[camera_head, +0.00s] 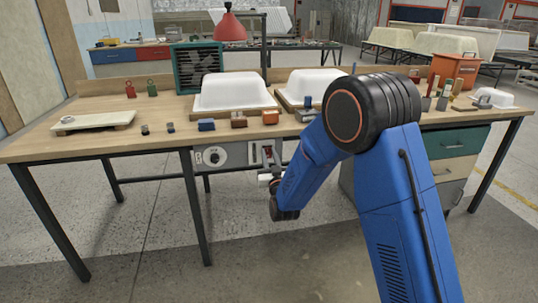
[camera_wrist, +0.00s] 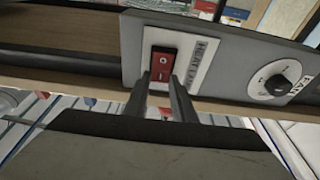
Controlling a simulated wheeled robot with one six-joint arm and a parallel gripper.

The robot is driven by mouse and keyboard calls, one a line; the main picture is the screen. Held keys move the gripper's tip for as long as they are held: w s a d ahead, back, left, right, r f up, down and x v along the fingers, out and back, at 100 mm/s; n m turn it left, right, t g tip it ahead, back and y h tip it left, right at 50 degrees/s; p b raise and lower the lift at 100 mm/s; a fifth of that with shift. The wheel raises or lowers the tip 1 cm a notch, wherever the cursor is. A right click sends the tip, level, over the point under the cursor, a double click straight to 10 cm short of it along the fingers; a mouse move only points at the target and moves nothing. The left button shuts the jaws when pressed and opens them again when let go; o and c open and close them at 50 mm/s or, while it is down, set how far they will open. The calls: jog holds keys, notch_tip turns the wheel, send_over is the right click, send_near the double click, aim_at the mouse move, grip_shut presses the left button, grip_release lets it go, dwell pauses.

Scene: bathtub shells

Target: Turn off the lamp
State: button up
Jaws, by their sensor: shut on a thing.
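The red lamp (camera_head: 230,27) hangs from a dark post at the back of the workbench; I cannot tell whether it is lit. A grey control panel (camera_head: 240,153) is fixed under the bench's front edge. In the wrist view it carries a red rocker switch (camera_wrist: 163,63) beside a white label that seems to read HEAT LAMP. My gripper (camera_head: 268,168) is at the panel under the bench. In the wrist view its two narrow fingers (camera_wrist: 162,80) reach the lower part of the switch, one at each side, shut on it. The upper part of the switch is visible.
A fan knob (camera_wrist: 274,86) sits on the same panel, to the right of the switch in the wrist view. The wooden benchtop (camera_head: 110,146) lies just above my gripper. White tub shells (camera_head: 235,90) and small blocks stand on it. A drawer unit (camera_head: 455,142) stands at the right.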

jog(key=shift+f+t, duration=0.1)
jog(key=shift+t, duration=0.2)
jog(key=o, duration=1.1)
jog(key=shift+c, duration=0.2)
jog(key=shift+s, duration=0.1)
jog(key=v, duration=1.7)
jog(key=shift+s+d, duration=0.15)
